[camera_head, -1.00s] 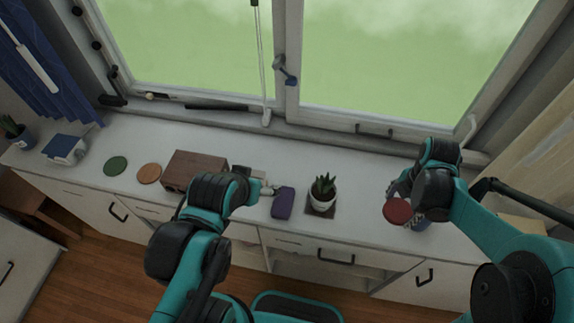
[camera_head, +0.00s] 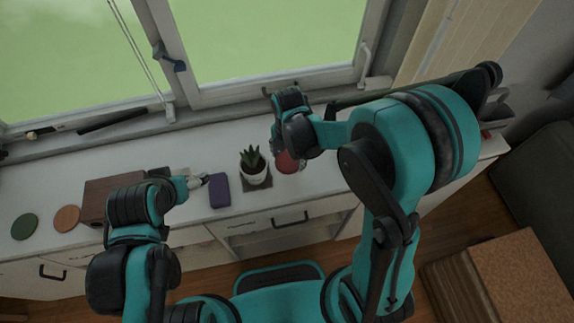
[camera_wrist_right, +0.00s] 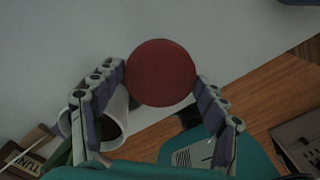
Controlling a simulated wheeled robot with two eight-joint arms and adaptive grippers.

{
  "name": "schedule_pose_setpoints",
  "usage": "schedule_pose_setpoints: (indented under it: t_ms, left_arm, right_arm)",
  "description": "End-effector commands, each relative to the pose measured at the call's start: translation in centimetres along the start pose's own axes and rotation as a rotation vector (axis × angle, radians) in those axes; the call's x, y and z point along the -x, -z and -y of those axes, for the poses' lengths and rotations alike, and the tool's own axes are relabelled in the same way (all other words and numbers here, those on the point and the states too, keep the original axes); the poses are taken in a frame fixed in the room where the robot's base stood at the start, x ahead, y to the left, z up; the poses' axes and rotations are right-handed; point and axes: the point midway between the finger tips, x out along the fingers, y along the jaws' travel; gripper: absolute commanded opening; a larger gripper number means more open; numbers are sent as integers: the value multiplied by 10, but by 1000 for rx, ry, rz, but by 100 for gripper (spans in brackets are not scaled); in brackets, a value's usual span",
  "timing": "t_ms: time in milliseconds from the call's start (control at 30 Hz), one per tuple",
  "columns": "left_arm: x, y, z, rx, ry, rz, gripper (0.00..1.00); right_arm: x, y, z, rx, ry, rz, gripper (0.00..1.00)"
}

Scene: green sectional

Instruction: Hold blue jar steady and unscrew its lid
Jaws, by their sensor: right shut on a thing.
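The jar's round red lid (camera_head: 287,162) shows just right of the potted plant, at my right gripper (camera_head: 290,152). In the right wrist view the red lid (camera_wrist_right: 160,72) faces the camera between the two fingers, which close on its left and right sides. The blue jar body is hidden below the lid in that view. My right gripper (camera_wrist_right: 161,82) is shut on the jar. My left gripper (camera_head: 196,182) is near a purple block, away from the jar; its fingers are too small to tell open from shut.
The potted plant (camera_head: 255,168) stands close left of the jar; its white pot (camera_wrist_right: 112,118) shows beside the left finger. The purple block (camera_head: 219,190), a brown box (camera_head: 97,200), an orange disc (camera_head: 66,218) and a green disc (camera_head: 24,226) are on the white counter. A window is behind.

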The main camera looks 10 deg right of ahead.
Motion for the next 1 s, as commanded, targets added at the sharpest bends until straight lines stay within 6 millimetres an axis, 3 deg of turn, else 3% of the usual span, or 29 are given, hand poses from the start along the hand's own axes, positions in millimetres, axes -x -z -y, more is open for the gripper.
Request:
schedule_pose_setpoints:
  t_ms: [367,733,767,800,833,1000]
  left_arm:
    - [-11,-8,0,0,0,0,82]
    - [-14,-10,0,0,0,0,82]
    - [-13,-9,0,0,0,0,82]
    - [-13,-9,0,0,0,0,82]
    - [-12,-9,0,0,0,0,82]
    - [-12,-9,0,0,0,0,82]
  right_arm:
    - [-42,1,-2,-1,0,0,38]
    - [-46,1,-2,-1,0,0,38]
    - [-45,1,-2,-1,0,0,78]
    - [-44,1,-2,-1,0,0,88]
    - [-44,1,-2,-1,0,0,93]
    - [-44,1,-2,-1,0,0,93]
